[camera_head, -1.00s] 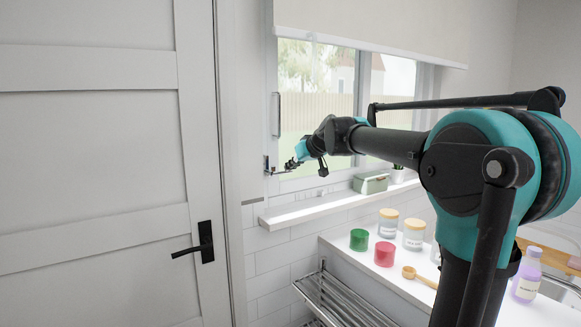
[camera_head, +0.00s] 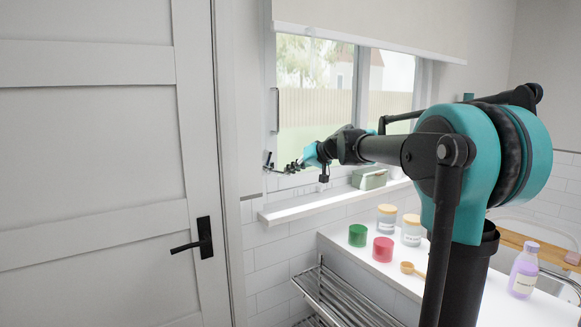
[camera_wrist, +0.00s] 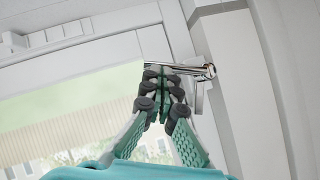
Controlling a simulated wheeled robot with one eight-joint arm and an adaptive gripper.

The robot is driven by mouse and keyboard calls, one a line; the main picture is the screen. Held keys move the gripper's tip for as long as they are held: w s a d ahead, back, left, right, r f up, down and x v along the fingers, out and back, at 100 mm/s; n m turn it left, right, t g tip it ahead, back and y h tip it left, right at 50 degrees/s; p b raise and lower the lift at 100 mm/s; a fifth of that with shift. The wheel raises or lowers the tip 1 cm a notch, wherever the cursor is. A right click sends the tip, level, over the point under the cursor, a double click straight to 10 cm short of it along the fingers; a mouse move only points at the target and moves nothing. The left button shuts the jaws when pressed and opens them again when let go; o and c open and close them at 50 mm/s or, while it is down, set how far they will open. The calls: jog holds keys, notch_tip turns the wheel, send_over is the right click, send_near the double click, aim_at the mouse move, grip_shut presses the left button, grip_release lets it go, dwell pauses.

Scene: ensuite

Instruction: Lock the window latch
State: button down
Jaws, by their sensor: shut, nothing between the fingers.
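The window latch (camera_wrist: 197,72) is a shiny metal handle on the white window frame in the wrist view. Its bar runs sideways past my fingertips to a mount on the frame. In the head view the latch (camera_head: 268,163) is small, at the lower left corner of the window (camera_head: 318,112). My gripper (camera_wrist: 166,82) is shut and empty, its fingertips at the latch bar. Whether they touch it I cannot tell. In the head view my gripper (camera_head: 290,168) reaches the latch from the right.
A white sill (camera_head: 300,210) runs below the window, with a green box (camera_head: 369,179) on it. A counter holds a green jar (camera_head: 358,235), a red jar (camera_head: 383,249) and a purple bottle (camera_head: 524,270). A white door (camera_head: 100,170) stands at left. A metal rack (camera_head: 345,300) is below.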

jog(key=f+m+y, duration=0.1)
jog(key=m+y, duration=0.1)
jog(key=a+f+m+y, duration=0.1)
jog(key=f, duration=0.1)
jog(key=s+f+m+g+y, duration=0.1)
jog(key=f+m+y, duration=0.1)
jog(key=shift+a+f+m+y, duration=0.1)
jog(key=shift+a+m+y, duration=0.2)
jog(key=shift+a, duration=0.1)
jog(key=shift+s+a+f+m+y, duration=0.35)
jog(key=shift+a+m+y, duration=0.15)
jog(key=shift+m, duration=0.3)
jog(key=shift+s+a+f, duration=0.2)
jog(key=shift+s+a, duration=0.05)
jog(key=v, duration=1.2)
